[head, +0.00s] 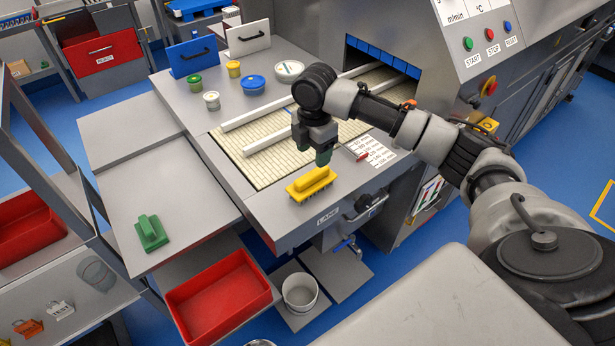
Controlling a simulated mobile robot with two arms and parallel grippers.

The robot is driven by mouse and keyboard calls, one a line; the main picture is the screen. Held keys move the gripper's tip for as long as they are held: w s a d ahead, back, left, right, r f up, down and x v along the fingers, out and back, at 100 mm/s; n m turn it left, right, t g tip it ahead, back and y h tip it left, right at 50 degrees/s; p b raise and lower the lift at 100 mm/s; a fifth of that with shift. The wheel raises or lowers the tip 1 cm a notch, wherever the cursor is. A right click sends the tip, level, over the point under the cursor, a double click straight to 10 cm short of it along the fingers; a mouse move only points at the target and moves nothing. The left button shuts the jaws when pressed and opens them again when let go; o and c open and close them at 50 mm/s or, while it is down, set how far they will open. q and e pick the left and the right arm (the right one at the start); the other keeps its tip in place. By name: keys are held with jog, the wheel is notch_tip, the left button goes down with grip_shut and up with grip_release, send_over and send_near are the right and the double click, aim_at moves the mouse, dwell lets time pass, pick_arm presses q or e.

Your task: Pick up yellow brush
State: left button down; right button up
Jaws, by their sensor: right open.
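The yellow brush (311,184) lies near the front edge of the grey machine table, beside the pale belt, with its handle on top and bristles down. My right gripper (323,158) is open and empty, pointing down just above and slightly behind the right part of the brush. It appears apart from the brush, though the small gap is hard to judge. A green brush (151,232) lies on the lower grey side shelf at the left. My left gripper is not in view.
Two white rails (290,135) run over the belt (240,148). Behind them stand tubs, including a blue-lidded one (253,84). A red marker (363,156) and printed sheet (370,150) lie right of the gripper. A red bin (218,300) sits below.

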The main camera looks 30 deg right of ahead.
aim_at(312, 173)
jog(key=shift+s+f, duration=0.2)
jog(key=shift+f, duration=0.3)
jog(key=shift+s+f, duration=0.15)
jog(key=shift+f, duration=0.55)
jog(key=shift+w+f+p, duration=0.15)
jog(key=shift+f+p, duration=0.25)
jog(key=shift+p, duration=0.1)
jog(key=f, duration=0.2)
jog(key=f+p, duration=0.1)
jog(key=shift+w+a+f, duration=0.1)
jog(key=shift+a+f, duration=0.1)
jog(key=shift+f, duration=0.55)
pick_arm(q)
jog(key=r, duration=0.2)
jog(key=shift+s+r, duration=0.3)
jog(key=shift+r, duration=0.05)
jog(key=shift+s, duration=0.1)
pick_arm(e)
jog(key=shift+c, duration=1.3)
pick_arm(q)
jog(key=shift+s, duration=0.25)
pick_arm(e)
jog(key=c, duration=0.8)
